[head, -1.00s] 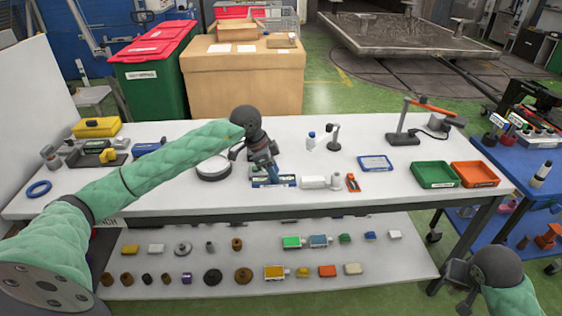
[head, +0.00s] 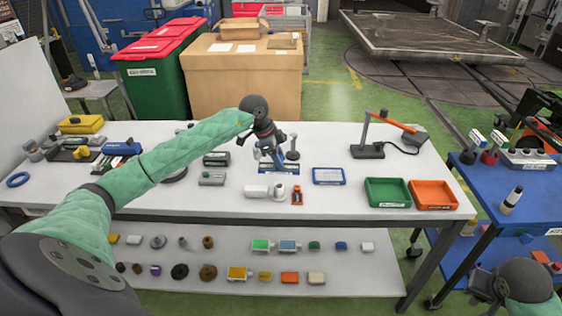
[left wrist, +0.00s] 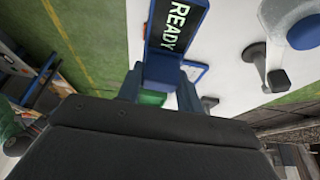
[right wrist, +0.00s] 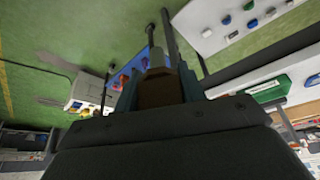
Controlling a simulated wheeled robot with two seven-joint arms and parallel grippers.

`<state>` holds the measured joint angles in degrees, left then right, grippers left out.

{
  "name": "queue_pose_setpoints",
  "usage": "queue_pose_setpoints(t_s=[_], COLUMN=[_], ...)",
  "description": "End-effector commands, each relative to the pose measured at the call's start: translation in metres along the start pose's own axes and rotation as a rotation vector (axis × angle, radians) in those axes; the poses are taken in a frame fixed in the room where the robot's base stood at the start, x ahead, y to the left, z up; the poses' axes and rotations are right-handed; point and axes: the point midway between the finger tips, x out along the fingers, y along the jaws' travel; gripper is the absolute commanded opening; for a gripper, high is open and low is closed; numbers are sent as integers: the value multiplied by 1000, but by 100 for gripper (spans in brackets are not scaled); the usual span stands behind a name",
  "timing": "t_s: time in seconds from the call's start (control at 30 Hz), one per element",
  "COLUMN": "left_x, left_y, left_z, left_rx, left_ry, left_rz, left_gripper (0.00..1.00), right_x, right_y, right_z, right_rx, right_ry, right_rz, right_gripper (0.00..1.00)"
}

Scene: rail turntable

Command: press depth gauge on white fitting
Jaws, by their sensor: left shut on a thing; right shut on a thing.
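The white fitting (head: 257,191) lies on the white table near its front edge, with a short round end at its right. My left gripper (head: 270,148) is shut on a blue device with a lit panel (head: 278,168), which I take as the depth gauge. It hangs above and behind the fitting, apart from it as far as I can tell. In the left wrist view the gauge's panel (left wrist: 174,25) reads READY. My right gripper (right wrist: 158,88) is shut on a brown and grey part (right wrist: 160,93), held low at the right, away from the table.
A blue-framed plate (head: 328,176), a green tray (head: 387,192) and an orange tray (head: 433,194) lie further right. A dark lamp stand (head: 367,151) stands behind. A blue cart (head: 480,190) is at the right.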

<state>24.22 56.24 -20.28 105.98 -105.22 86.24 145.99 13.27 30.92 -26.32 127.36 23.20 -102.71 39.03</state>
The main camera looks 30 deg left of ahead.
Motion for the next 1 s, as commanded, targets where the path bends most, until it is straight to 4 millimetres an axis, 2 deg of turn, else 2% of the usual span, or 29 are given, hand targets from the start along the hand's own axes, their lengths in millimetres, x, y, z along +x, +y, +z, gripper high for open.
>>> queue_pose_setpoints(t_s=[0.37,1.0], left_x=[6,53], left_y=[0,0], left_z=[1,21], left_rx=[39,38], left_ry=[0,0], left_rz=[16,15], left_gripper=[18,18], right_x=[4,32], right_y=[0,0], right_z=[2,13], right_rx=[0,0], right_ry=[0,0], right_rz=[0,0], right_gripper=[13,13])
